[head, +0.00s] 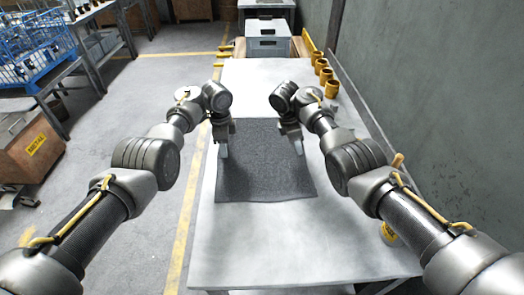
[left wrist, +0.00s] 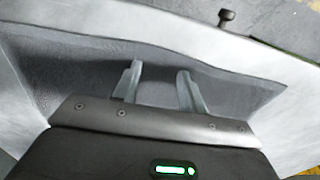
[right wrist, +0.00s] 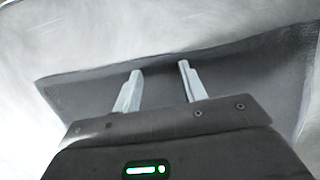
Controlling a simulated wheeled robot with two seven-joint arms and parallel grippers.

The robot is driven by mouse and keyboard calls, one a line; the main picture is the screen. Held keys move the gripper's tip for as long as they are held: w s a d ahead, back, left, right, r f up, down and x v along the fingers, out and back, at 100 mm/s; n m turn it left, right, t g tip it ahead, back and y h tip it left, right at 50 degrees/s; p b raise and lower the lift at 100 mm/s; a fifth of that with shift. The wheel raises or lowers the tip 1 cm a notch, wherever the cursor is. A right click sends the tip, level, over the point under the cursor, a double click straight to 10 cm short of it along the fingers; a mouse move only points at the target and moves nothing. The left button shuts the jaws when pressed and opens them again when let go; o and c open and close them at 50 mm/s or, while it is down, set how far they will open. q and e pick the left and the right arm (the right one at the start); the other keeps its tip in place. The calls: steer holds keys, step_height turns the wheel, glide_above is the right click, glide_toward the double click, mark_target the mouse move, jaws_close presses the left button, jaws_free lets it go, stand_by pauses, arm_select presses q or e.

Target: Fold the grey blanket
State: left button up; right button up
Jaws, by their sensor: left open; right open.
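The grey blanket (head: 262,172) lies flat and spread out on the white table (head: 265,240) in the head view. My left gripper (head: 223,150) is over its left part near the left edge, and my right gripper (head: 298,146) is over its right part near the right edge. Both grippers point down. In the left wrist view the open fingers (left wrist: 158,82) show against the blanket (left wrist: 80,72), with nothing between them. In the right wrist view the open fingers (right wrist: 160,82) also show against the blanket (right wrist: 240,80), empty. Whether the fingertips touch the cloth cannot be told.
Several orange cups (head: 325,75) stand along the table's far right edge by the wall. A grey crate (head: 268,40) is beyond the far end. The table in front of and behind the blanket is clear.

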arm_select(q)
steer(key=shift+f, duration=0.1)
steer(key=shift+f+b, duration=0.2)
steer(key=shift+b, duration=0.1)
arm_select(e)
steer(key=shift+f, duration=0.3)
arm_select(q)
steer(key=shift+r, duration=0.15)
steer(key=shift+c, duration=0.3)
arm_select(e)
steer(key=shift+r, duration=0.15)
steer(key=shift+c, duration=0.3)
arm_select(q)
jaws_close()
arm_select(e)
jaws_close()
